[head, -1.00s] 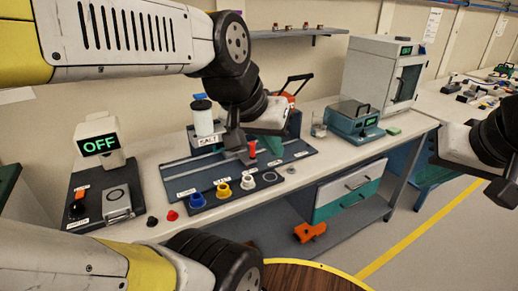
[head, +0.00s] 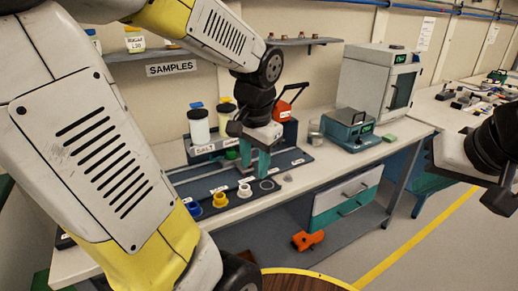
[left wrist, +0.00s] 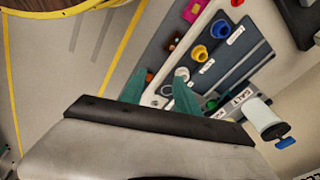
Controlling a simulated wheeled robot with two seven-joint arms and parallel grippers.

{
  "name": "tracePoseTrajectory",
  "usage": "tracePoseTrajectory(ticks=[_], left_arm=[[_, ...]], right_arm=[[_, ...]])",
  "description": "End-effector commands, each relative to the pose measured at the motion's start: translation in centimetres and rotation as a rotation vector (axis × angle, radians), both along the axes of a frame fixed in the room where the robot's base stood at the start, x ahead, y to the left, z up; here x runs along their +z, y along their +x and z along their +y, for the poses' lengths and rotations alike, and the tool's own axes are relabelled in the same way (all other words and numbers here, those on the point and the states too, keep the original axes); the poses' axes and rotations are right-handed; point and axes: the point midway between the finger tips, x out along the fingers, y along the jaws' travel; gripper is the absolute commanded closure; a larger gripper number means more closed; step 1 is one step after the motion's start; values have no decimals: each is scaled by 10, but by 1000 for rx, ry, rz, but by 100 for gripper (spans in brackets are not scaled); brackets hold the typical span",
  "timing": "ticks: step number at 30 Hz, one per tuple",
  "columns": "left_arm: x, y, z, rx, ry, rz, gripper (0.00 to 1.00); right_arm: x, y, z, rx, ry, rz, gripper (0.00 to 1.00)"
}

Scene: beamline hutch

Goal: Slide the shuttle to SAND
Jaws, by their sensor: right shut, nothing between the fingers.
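My left gripper (head: 254,172) is over the dark sliding station (head: 188,176) on the bench, its teal fingers pointing down. In the left wrist view its fingers (left wrist: 160,92) stand apart, with nothing clearly held between them. I cannot make out the shuttle; the gripper covers that part of the station in the head view. A green piece (head: 232,155) shows beside the fingers. I cannot read a SAND label. My right gripper (head: 432,152) is shut, off the bench at the right.
Blue (head: 194,208), yellow (head: 220,199) and white (head: 244,190) pieces stand along the front strip. A teal device (head: 350,130) and a white cabinet (head: 378,80) stand to the right. My left arm hides the bench's left part. An orange object (head: 307,240) lies on the lower shelf.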

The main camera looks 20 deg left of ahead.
Motion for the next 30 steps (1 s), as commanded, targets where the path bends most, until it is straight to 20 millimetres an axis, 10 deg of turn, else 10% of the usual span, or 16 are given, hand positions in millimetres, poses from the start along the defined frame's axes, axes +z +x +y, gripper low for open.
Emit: tracePoseTrajectory(ticks=[16,30], left_arm=[[-101,123,90,-548,842,593,62],[-150,233,80,-956,1502,880,62]], right_arm=[[0,0,0,0,0,0,100],[0,0,0,0,0,0,100]])
